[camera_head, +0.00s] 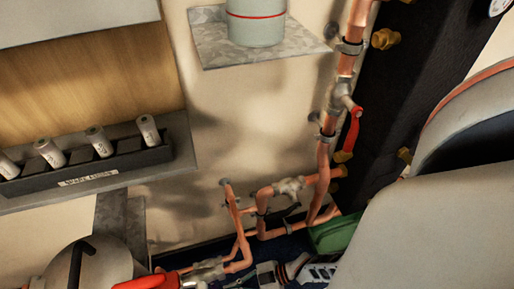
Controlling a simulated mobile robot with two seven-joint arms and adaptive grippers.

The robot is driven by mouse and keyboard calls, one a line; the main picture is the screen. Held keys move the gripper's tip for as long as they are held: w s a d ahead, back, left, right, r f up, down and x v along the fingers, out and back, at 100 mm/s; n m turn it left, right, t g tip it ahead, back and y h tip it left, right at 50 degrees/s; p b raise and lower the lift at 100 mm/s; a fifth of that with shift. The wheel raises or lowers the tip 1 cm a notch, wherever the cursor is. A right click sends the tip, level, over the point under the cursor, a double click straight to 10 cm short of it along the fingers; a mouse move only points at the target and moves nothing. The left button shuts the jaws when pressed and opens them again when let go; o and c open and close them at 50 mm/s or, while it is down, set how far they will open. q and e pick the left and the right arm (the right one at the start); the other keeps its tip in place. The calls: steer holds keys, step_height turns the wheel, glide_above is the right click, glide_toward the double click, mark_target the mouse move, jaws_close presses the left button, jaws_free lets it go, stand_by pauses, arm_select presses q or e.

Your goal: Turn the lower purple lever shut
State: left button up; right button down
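No lever that is clearly purple shows in the head view. A small dark lever (291,210) sits under a grey valve body (290,186) on the lower copper pipe loop; its colour is too dark to tell. A red lever (354,130) hangs down from the valve on the upright pipe. Another red lever (146,282) lies near the bottom edge beside a valve (205,271). Grey and black parts at the bottom middle look like my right gripper (300,271), partly hidden behind my arm; its fingers are unclear. My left gripper is not in view.
A green box (335,232) stands behind the pipes' lower right. A shelf with grey cylinders (97,140) is at left. A metal ledge (222,42) holds a pale canister (256,25). A dark panel with brass fittings (386,39) rises at right. My arm covers the lower right.

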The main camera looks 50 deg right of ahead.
steer(key=v, duration=1)
steer(key=shift+f, duration=0.15)
